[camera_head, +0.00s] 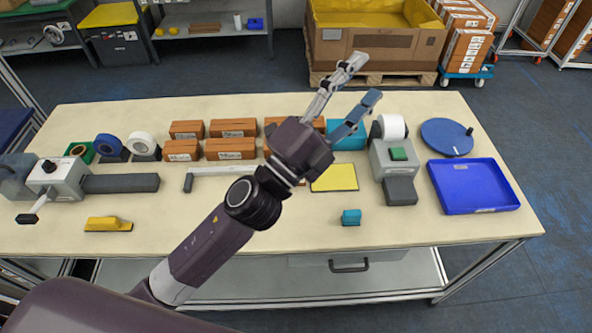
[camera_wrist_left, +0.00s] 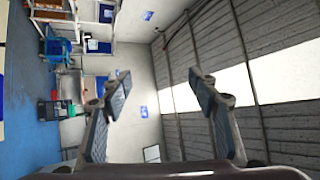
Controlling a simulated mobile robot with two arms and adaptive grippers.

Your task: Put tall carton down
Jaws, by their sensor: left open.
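My left gripper (camera_head: 365,80) is open and raised over the far side of the table (camera_head: 270,225). Its two fingers are spread, with nothing between them. In the left wrist view the open fingers (camera_wrist_left: 158,45) frame only the far wall and shelving. Several brown cartons lie in rows at the table's back middle, such as a front one (camera_head: 230,149) and a back one (camera_head: 233,128). I cannot tell which of them is the tall carton. My gripper and wrist partly hide the cartons at the right of the rows. My right gripper is not in view.
A teal box (camera_head: 347,135) sits partly behind my gripper. A grey device (camera_head: 395,157), a blue tray (camera_head: 472,187) and a blue disc (camera_head: 447,137) stand at the right. A yellow sheet (camera_head: 335,178) and a small teal block (camera_head: 351,217) lie near the middle. The front middle is mostly clear.

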